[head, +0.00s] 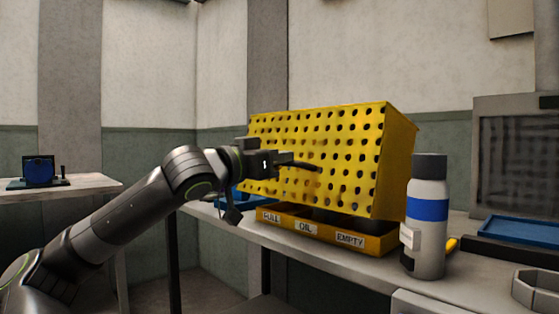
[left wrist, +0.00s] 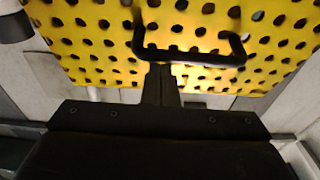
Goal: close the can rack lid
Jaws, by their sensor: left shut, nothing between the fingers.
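The can rack has a yellow perforated lid (head: 345,150) that stands tilted up over a yellow base (head: 325,232) with labels reading FULL, OIL and EMPTY. A dark gap shows between lid and base at the right. My left gripper (head: 318,168) is shut and empty in front of the lid's face. In the left wrist view the lid (left wrist: 90,45) fills the top, with a black bar handle (left wrist: 195,56) across it. The shut fingertips of my left gripper (left wrist: 160,70) are at or just below the handle; I cannot tell whether they touch it. My right gripper is not in view.
A grey bottle (head: 428,235) with a blue band and black cap stands right of the rack on the bench (head: 280,240). A blue tray (head: 525,230) lies farther right, with a grey hexagonal ring (head: 535,290) in front. A side table (head: 70,188) is at far left.

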